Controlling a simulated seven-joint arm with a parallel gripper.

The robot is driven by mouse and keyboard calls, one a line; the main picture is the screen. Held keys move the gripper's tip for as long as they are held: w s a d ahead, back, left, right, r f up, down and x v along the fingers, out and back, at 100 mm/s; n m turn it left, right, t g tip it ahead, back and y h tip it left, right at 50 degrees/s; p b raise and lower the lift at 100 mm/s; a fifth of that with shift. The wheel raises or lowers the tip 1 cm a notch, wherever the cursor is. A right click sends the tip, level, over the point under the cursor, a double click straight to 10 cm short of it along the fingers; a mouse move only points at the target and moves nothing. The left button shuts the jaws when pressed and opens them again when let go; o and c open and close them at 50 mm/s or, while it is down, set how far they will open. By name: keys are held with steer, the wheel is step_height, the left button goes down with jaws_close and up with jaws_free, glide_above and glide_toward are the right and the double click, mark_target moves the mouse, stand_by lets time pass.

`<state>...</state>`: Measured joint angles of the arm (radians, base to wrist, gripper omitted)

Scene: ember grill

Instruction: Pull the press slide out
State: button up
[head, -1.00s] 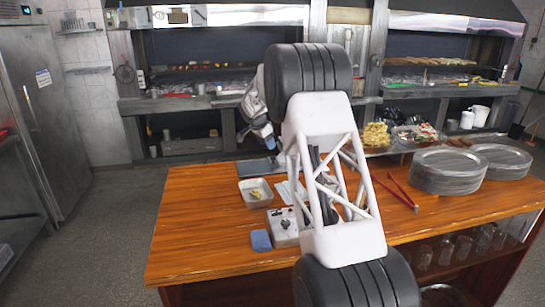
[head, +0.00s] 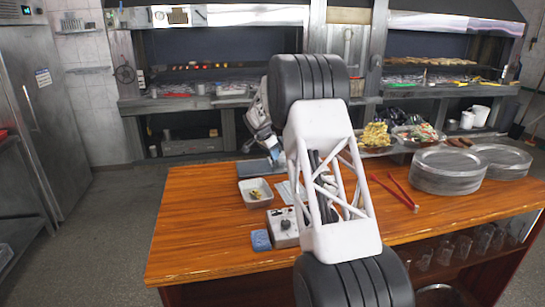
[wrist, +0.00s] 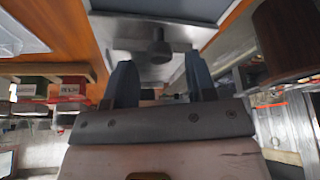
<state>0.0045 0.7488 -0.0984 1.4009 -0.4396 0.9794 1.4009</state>
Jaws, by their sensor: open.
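A dark grey flat slab (head: 252,168), which looks like the press, lies near the back edge of the wooden counter. In the wrist view, a grey metal plate (wrist: 120,45) carries a round dark knob (wrist: 160,47), which looks like the press slide's handle. My gripper (head: 276,154) is low beside the slab at the counter's back edge, partly hidden by my arm. In the wrist view my gripper (wrist: 158,62) has its two blue-grey fingers apart, with the knob lined up between their tips. Whether they touch it cannot be told.
A white bowl (head: 256,192), a switch box (head: 283,226) and a blue sponge (head: 261,240) sit in front of the slab. Red tongs (head: 396,190) and stacked plates (head: 446,170) lie to the right. The counter's left front (head: 200,235) is clear.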

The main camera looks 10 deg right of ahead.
steer(key=shift+x, duration=1)
steer(key=shift+c, duration=0.2)
jaws_close()
